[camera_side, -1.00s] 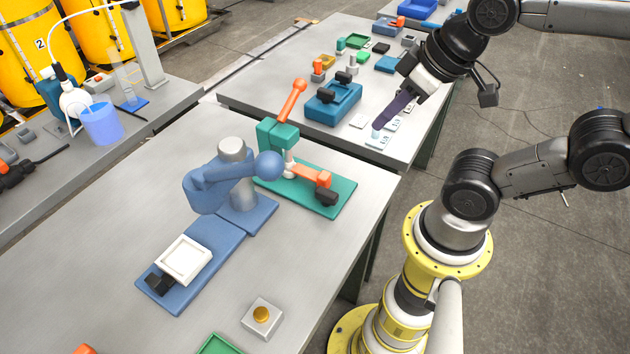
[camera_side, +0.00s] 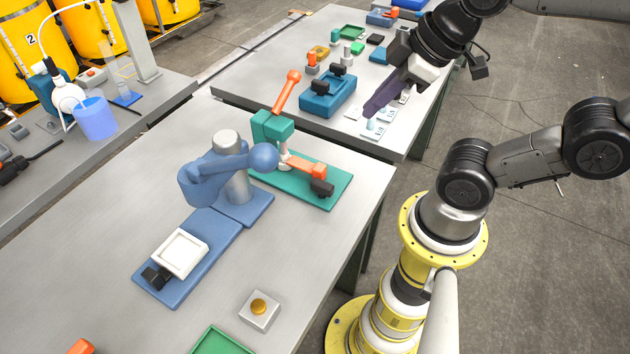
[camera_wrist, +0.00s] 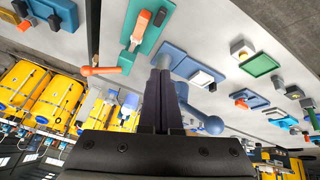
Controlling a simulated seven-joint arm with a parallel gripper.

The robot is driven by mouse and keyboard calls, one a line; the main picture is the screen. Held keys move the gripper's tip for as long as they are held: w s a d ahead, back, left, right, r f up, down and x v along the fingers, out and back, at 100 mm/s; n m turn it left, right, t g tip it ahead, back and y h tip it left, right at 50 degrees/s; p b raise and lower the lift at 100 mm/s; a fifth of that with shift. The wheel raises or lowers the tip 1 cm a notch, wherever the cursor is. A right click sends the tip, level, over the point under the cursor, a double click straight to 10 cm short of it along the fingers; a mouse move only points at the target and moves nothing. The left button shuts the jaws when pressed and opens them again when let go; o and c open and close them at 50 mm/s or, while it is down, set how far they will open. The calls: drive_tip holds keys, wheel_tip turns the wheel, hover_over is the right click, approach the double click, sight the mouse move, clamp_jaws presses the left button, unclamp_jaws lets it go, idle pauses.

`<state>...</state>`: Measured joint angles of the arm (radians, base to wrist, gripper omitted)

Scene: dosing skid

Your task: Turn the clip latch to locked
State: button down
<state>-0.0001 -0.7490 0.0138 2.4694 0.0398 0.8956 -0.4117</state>
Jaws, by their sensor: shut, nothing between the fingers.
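I cannot tell for certain which fixture is the clip latch. A teal fixture (camera_side: 272,127) on a teal base has an upright orange lever with a ball end (camera_side: 287,90) and a low orange bar with a black end (camera_side: 312,169). This fixture also shows in the wrist view (camera_wrist: 151,30). Beside it a blue fixture (camera_side: 203,181) carries an arm with a blue ball (camera_side: 264,158), which shows in the wrist view (camera_wrist: 212,125). My gripper (camera_side: 371,110) is shut and empty, over the far table's near end, touching no fixture that I can make out. Its dark fingers also show in the wrist view (camera_wrist: 161,85).
The far table holds a blue block with black knobs (camera_side: 328,94), white tags (camera_side: 374,128) and several small parts. On the near table are a white square frame (camera_side: 180,253) on a blue base and a yellow button box (camera_side: 259,309).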

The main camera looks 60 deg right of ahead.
drive_tip(key=w+a+n+y, duration=0.1)
drive_tip(key=w+a+n, duration=0.15)
drive_tip(key=n, duration=0.35)
drive_tip(key=n+g+y, duration=0.2)
drive_tip(key=n+g, duration=0.4)
drive_tip(key=n, duration=0.1)
hover_over(322, 190)
drive_tip(key=w+a, duration=0.2)
wheel_tip(322, 190, down, 16)
drive_tip(key=x, duration=0.8)
drive_tip(key=shift+s+a+f, duration=0.1)
drive_tip(key=shift+a+f, duration=0.05)
drive_tip(key=shift+f, duration=0.25)
drive_tip(key=shift+d+f, duration=0.2)
drive_tip(key=shift+f, duration=0.1)
drive_tip(key=shift+d, duration=1.75)
